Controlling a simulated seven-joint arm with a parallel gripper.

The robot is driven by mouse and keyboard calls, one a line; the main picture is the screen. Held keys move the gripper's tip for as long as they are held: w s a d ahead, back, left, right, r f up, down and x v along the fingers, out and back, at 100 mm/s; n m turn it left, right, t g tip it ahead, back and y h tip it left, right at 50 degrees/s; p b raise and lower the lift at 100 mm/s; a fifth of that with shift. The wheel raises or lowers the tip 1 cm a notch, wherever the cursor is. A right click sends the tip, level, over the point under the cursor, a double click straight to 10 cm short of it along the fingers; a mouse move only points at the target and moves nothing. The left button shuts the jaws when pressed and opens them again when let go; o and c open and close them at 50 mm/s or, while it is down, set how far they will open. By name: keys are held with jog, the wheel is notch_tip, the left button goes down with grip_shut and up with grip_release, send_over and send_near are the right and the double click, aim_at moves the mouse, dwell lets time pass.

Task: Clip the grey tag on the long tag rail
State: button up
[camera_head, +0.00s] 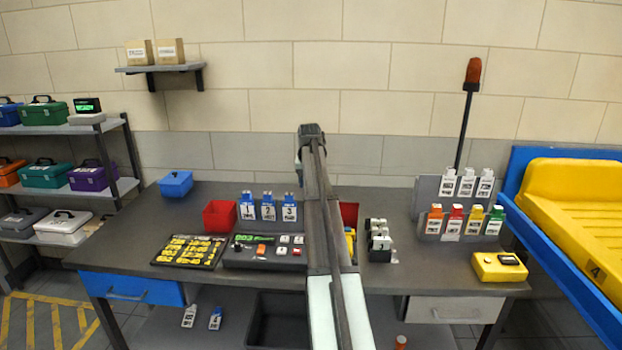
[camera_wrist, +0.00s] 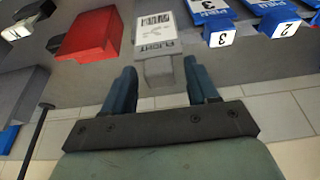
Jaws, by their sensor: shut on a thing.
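My gripper (camera_wrist: 160,68) is shut on the grey tag (camera_wrist: 158,72) in the wrist view. The tag's grey end lies between the fingers, and its white face with a barcode and dark print points away from the palm. In the head view my arm hides the gripper and held tag. A grey two-level tag rack (camera_head: 424,188) stands at the right of the bench. White-faced tags (camera_head: 467,183) hang on its upper level. Orange, red, yellow and green tags (camera_head: 455,223) hang on its lower level. I cannot tell which level is the long rail.
Blue numbered tags (camera_head: 268,207) stand left of my arm. Red bins (camera_head: 219,216) sit on both sides of it. A dark holder with white-topped pieces (camera_head: 379,240) stands between my arm and the rack. A yellow box (camera_head: 499,267) sits at the bench's right front.

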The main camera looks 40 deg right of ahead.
jog(key=shift+f, duration=2.35)
jog(key=o, duration=1.4)
jog(key=shift+o, duration=0.2)
jog(key=v, duration=1.3)
jog(key=shift+s+r, duration=0.15)
jog(key=shift+r, duration=0.25)
jog(key=shift+a, duration=0.15)
